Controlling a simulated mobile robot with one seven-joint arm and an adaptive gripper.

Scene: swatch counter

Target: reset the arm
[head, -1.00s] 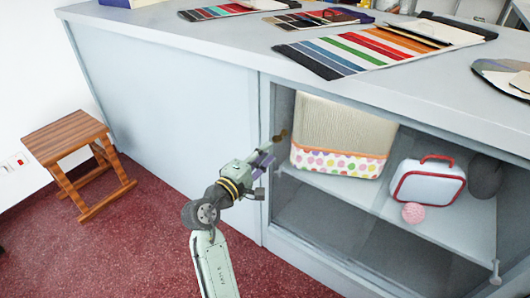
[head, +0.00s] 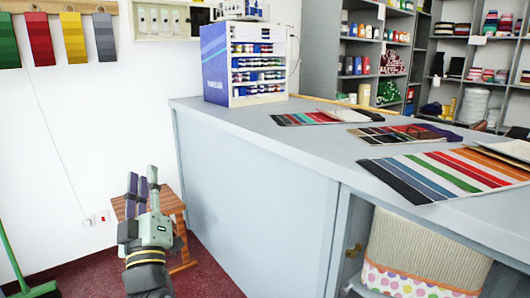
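My gripper (head: 143,182) is raised at the lower left of the head view, pointing up. Its two fingers stand apart with a gap between them. I see nothing held in it. It shows in front of the wooden stool (head: 172,212) and left of the counter's side panel (head: 250,205), clear of the counter top. My lower arm is cut off by the bottom edge.
Striped swatch cards (head: 455,172) lie on the grey counter (head: 300,150). A thread display (head: 243,65) stands at its far end. The open cabinet holds a dotted basket (head: 425,250). A green broom (head: 14,262) leans at left. Stocked shelves (head: 345,30) fill the back.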

